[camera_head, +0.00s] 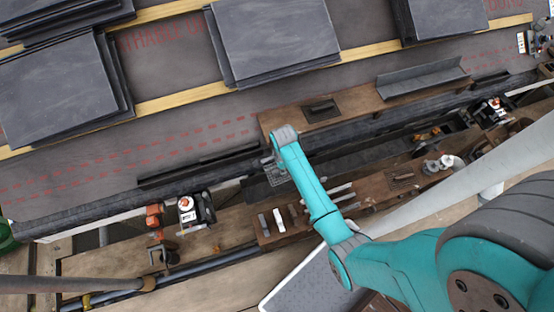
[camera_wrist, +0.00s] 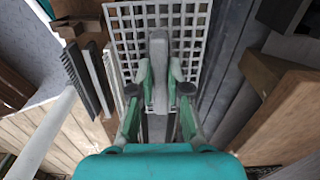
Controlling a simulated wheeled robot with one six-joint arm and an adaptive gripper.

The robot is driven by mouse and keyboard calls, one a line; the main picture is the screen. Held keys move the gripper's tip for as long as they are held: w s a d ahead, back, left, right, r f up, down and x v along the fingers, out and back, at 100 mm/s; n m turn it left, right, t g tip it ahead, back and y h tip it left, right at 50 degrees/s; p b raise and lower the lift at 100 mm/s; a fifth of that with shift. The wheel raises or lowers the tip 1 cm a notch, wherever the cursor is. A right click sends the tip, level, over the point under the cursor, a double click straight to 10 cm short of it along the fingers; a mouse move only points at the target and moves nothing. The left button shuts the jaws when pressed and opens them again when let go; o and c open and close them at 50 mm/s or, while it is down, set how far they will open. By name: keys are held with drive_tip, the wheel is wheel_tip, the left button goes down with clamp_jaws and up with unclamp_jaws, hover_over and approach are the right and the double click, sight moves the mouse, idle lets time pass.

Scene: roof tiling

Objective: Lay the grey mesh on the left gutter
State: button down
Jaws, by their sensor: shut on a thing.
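My gripper (camera_head: 275,170) is over the dark gutter (camera_head: 110,209) that runs along the roof's lower edge. In the wrist view my gripper (camera_wrist: 159,85) has its two green fingers closed on an upright grey piece at the grey mesh (camera_wrist: 122,25). The mesh is a light square grid that spreads out past the fingertips. In the head view the arm hides most of the mesh, and its height above the gutter cannot be told.
Dark tile stacks (camera_head: 275,38) lie on the roof by wooden battens (camera_head: 180,98). A brown board (camera_head: 345,108) bears an angled grey metal piece (camera_head: 425,77). A lower wooden board (camera_head: 385,183) holds loose pieces. A white-and-black tool (camera_head: 194,213) stands left on the scaffold planks.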

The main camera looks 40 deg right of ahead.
drive_tip(key=shift+d+f+m, duration=0.2)
drive_tip(key=shift+f+m, duration=0.2)
drive_tip(key=shift+f, duration=5.25)
drive_tip(key=c, duration=0.7)
unclamp_jaws()
drive_tip(key=shift+o, duration=0.2)
drive_tip(key=shift+r, duration=0.1)
drive_tip(key=shift+r, duration=4.35)
